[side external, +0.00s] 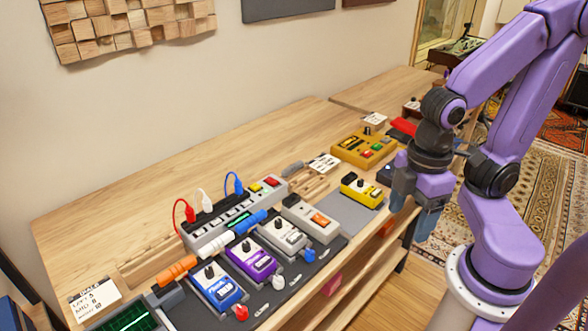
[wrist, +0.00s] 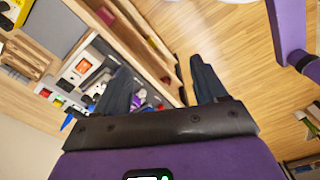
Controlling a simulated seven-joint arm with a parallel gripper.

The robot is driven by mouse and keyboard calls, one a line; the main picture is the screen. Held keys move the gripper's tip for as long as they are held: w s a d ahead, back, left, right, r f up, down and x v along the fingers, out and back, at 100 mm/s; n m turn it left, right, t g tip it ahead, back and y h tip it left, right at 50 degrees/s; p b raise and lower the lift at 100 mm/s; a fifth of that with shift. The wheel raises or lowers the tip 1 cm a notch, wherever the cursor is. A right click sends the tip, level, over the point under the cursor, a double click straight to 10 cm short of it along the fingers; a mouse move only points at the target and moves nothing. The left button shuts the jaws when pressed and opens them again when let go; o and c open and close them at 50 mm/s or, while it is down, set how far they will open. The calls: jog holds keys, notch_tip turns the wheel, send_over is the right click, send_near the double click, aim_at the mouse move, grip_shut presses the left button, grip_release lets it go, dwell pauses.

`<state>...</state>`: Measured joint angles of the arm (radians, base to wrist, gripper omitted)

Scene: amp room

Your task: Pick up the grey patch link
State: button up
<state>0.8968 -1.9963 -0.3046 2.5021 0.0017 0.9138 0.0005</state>
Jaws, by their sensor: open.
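A small grey bar, which looks like the grey patch link (side external: 292,168), lies at the back of the bench beside a slotted wooden rack (side external: 312,185), behind the pedals.
Orange (side external: 176,269), white (side external: 215,244) and blue (side external: 250,221) links lie among the pedals. A power strip with upright cables (side external: 236,217) stands behind them. Yellow pedal (side external: 361,190) and mustard box (side external: 364,149) stand between my gripper and the rack.

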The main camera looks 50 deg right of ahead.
jog(key=c, duration=0.4)
